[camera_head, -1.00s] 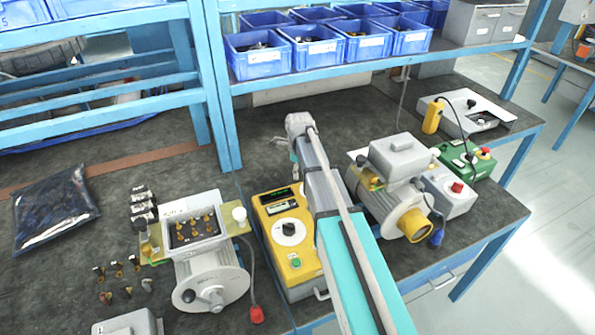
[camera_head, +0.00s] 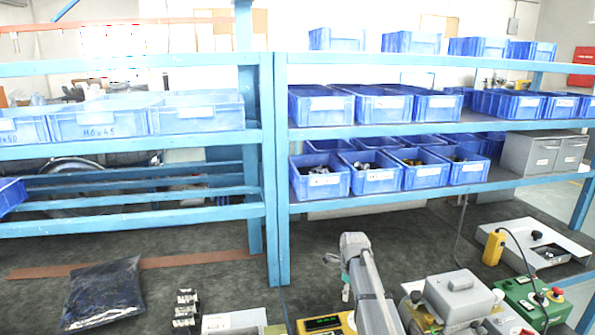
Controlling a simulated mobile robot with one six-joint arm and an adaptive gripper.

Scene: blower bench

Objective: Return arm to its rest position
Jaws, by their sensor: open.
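My arm (camera_head: 362,280) reaches up from the lower edge, right of centre, over the bench. My gripper (camera_head: 338,272) is at its far end, mostly hidden behind the grey wrist. Its fingers look empty and apart from any object. The yellow tester (camera_head: 325,324) shows at the bottom edge, left of the arm and partly hidden. The grey blower motor (camera_head: 458,298) stands to the right of the arm.
A blue shelf frame (camera_head: 275,160) with several blue bins (camera_head: 320,178) rises behind the bench. A dark plastic bag (camera_head: 102,292) lies at left. A green box (camera_head: 530,300) and a grey unit (camera_head: 540,245) stand at right.

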